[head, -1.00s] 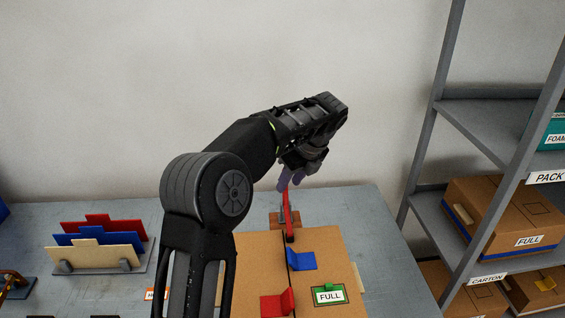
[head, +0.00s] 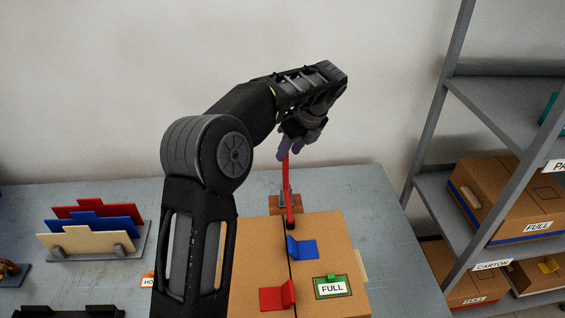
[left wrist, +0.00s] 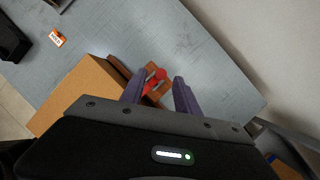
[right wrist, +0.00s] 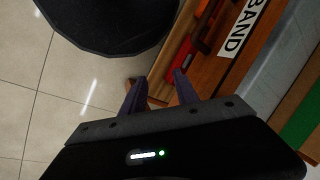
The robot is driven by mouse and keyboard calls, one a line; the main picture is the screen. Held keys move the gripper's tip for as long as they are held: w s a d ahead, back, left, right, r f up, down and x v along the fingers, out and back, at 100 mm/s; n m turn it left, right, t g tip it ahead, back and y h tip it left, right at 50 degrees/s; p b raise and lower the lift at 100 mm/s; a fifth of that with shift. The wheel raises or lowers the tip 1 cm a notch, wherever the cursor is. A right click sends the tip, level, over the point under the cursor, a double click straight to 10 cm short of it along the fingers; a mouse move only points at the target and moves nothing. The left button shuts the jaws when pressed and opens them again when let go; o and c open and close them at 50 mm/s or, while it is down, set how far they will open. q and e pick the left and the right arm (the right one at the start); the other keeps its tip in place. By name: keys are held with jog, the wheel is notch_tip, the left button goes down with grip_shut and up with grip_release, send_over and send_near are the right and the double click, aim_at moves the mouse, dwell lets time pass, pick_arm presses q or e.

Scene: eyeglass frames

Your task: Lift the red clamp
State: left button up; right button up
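The red clamp (head: 288,190) is a long thin red bar at the rear edge of the cardboard box, beside a brown block (head: 275,204). In the left wrist view the clamp (left wrist: 154,82) shows between and beyond the two finger tips. My left gripper (head: 291,149) is over the bar's upper end in the head view; whether they touch I cannot tell. Its purple fingers stand apart in the left wrist view (left wrist: 160,76), with no contact visible. My right gripper (right wrist: 159,76) is open and empty, and out of the head view.
The cardboard box (head: 252,265) carries a blue clip (head: 302,248), a red clip (head: 278,296) and a green FULL tag (head: 331,288). Coloured dividers (head: 95,225) stand on the table's left. A shelf (head: 515,100) with cartons stands right. The right wrist view shows a BAND label (right wrist: 243,27).

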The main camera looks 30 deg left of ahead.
pick_arm(q)
jog(key=p, duration=0.1)
send_over(288, 188)
jog(key=w+a, duration=0.2)
jog(key=a, duration=0.1)
notch_tip(288, 188, down, 6)
jog(key=shift+w+a+f, duration=0.15)
jog(key=shift+w+a, duration=0.05)
jog(key=shift+c, duration=0.4)
grip_shut()
dwell(0.6)
